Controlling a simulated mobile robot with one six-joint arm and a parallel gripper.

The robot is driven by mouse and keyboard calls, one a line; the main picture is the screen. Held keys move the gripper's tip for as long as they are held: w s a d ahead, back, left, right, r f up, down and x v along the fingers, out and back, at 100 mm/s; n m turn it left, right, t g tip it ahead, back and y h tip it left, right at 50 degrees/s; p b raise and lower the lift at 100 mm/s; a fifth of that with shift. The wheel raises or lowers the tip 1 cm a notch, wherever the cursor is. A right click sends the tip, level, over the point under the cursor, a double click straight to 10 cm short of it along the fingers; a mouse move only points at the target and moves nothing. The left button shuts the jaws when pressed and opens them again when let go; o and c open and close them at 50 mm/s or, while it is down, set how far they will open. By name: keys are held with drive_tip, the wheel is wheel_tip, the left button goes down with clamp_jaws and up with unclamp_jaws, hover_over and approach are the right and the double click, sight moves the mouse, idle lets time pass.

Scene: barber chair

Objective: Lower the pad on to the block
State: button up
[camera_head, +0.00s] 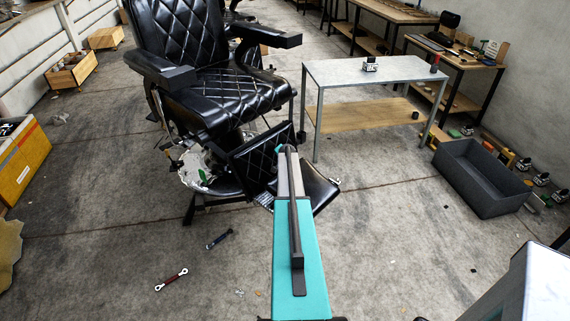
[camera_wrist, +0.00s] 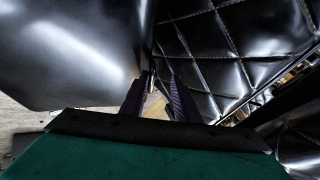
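A black quilted pad (camera_head: 255,160) hangs tilted at the front of the barber chair (camera_head: 225,95). It also shows in the wrist view (camera_wrist: 235,45) at upper right. A smooth black panel (camera_head: 320,192) sits lower, to its right, and seems to be the large shiny surface (camera_wrist: 70,50) at left in the wrist view. My gripper (camera_wrist: 159,76) has its two dark fingers apart, with a narrow gap between the tips, beside the panel's edge. I cannot tell whether they touch it. In the head view my own arm hides the fingers. I cannot make out the block.
A metal-legged table (camera_head: 335,72) stands right of the chair. A dark grey bin (camera_head: 480,180) lies farther right. The floor between chair and bin is mostly clear.

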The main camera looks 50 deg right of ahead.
drive_tip(key=shift+a+r, duration=0.1)
drive_tip(key=shift+r, duration=0.1)
drive_tip(key=b+v, duration=0.3)
drive_tip(key=v, duration=1)
drive_tip(key=shift+s+b, duration=0.2)
drive_tip(key=shift+b, duration=0.2)
idle(0.4)
